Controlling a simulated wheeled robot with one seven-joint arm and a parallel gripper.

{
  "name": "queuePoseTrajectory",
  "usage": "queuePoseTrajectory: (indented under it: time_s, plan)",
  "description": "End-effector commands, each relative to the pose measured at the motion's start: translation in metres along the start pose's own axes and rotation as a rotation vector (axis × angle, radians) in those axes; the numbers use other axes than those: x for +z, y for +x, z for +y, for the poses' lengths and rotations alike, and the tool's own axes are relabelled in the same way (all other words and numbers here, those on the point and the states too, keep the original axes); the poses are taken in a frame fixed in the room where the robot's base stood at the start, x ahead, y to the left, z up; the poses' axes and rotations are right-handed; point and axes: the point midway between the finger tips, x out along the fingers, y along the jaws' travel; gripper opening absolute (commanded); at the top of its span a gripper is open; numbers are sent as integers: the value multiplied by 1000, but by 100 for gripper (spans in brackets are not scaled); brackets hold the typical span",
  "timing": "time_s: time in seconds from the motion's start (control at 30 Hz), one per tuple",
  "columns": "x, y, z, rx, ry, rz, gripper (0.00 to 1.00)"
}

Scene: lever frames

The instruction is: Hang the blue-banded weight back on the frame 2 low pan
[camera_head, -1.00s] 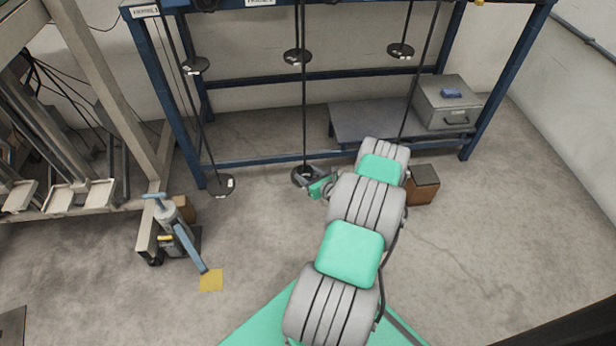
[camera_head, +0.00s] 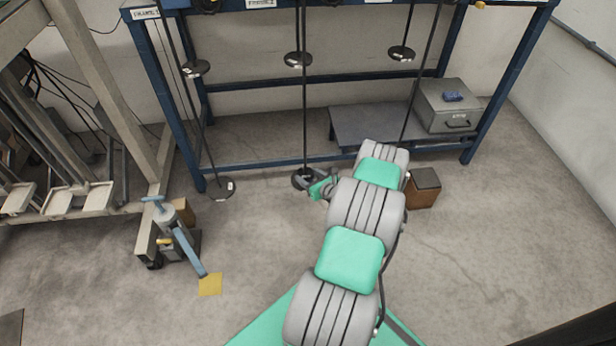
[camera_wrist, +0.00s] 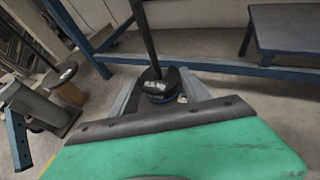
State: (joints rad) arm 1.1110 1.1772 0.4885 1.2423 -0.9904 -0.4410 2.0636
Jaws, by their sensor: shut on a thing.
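The blue-banded weight (camera_wrist: 158,97) is a dark disc with a pale label on top and a blue band low on its side. It sits between the two grey fingers of my gripper (camera_wrist: 160,92), which is shut on it. The hanging rod (camera_wrist: 147,40) of frame 2 comes down to the weight's top. In the head view, my gripper (camera_head: 312,184) is at the frame 2 low pan (camera_head: 301,179), at the rod's lower end. The pan is mostly hidden by the weight and fingers. I cannot tell whether the weight rests on it.
The frame 1 low pan (camera_head: 222,189) hangs to the left, with upper pans (camera_head: 297,59) above. A blue rail (camera_head: 260,162) runs behind. A low grey bench (camera_head: 365,124) with a metal box (camera_head: 449,106) stands back right. A brown box (camera_head: 424,188) is right of my arm.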

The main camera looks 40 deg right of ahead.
Motion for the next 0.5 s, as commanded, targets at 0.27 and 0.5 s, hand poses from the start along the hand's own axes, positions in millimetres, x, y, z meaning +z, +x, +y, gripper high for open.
queuePoseTrajectory:
  time_s: [0.27, 0.5]
  plan:
    - [-2, 2, -1, -1, -1, -3, 1]
    - [-5, 3, -1, -1, -1, -3, 1]
